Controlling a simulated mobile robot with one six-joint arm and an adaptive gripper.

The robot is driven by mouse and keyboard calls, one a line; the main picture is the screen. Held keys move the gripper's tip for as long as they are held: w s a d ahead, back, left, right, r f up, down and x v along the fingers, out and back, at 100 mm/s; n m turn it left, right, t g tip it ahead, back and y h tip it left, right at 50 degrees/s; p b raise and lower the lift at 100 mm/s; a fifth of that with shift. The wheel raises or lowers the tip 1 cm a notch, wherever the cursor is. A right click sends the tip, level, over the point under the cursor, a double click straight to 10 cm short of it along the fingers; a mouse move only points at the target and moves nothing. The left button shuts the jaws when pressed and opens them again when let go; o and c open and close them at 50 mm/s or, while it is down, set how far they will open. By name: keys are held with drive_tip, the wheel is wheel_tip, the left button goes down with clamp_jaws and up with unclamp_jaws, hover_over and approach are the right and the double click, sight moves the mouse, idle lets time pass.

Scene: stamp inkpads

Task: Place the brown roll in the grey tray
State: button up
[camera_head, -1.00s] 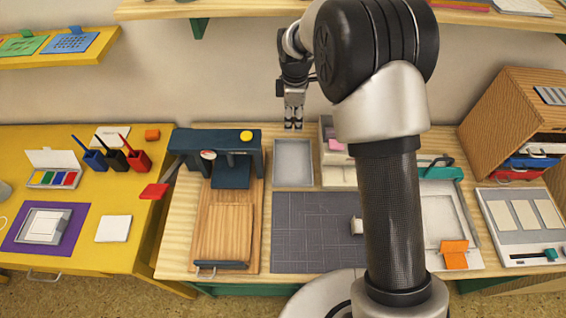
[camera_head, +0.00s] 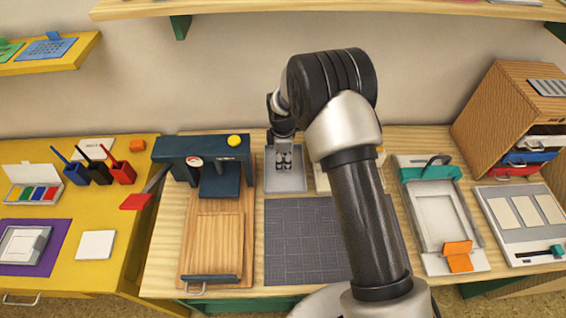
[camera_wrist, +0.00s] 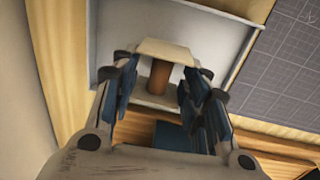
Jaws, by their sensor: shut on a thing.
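The brown roll (camera_wrist: 160,76) shows in the wrist view as a short brown core between two pale square end plates. My gripper (camera_wrist: 160,84) is shut on it, with blue-padded fingers on both sides. The grey tray (camera_wrist: 217,40) lies behind and below the roll in that view. In the head view my gripper (camera_head: 284,163) points down over the grey tray (camera_head: 291,185), hiding part of it. The roll is hard to make out there. I cannot tell whether it touches the tray floor.
A dark press (camera_head: 220,180) with a wooden board stands left of the tray. A dark gridded mat (camera_head: 300,245) lies in front. A pale box (camera_head: 322,180) is close on the right, partly behind my arm. The wall is close behind.

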wheel_tip(320, 180, down, 2)
drive_tip(key=shift+f, duration=0.1)
drive_tip(key=shift+r, duration=0.2)
drive_tip(key=shift+f, duration=0.1)
drive_tip(key=o, duration=0.6)
drive_tip(key=shift+f, duration=0.1)
drive_tip(key=o, duration=0.4)
drive_tip(key=r+p, duration=0.1)
drive_tip(key=r, duration=0.3)
drive_tip(key=r+p, duration=0.1)
drive_tip(key=r, duration=0.3)
drive_tip(key=s+r+p, duration=0.1)
drive_tip(key=r, duration=0.3)
drive_tip(key=shift+r+p, duration=0.2)
drive_tip(key=shift+p, duration=0.2)
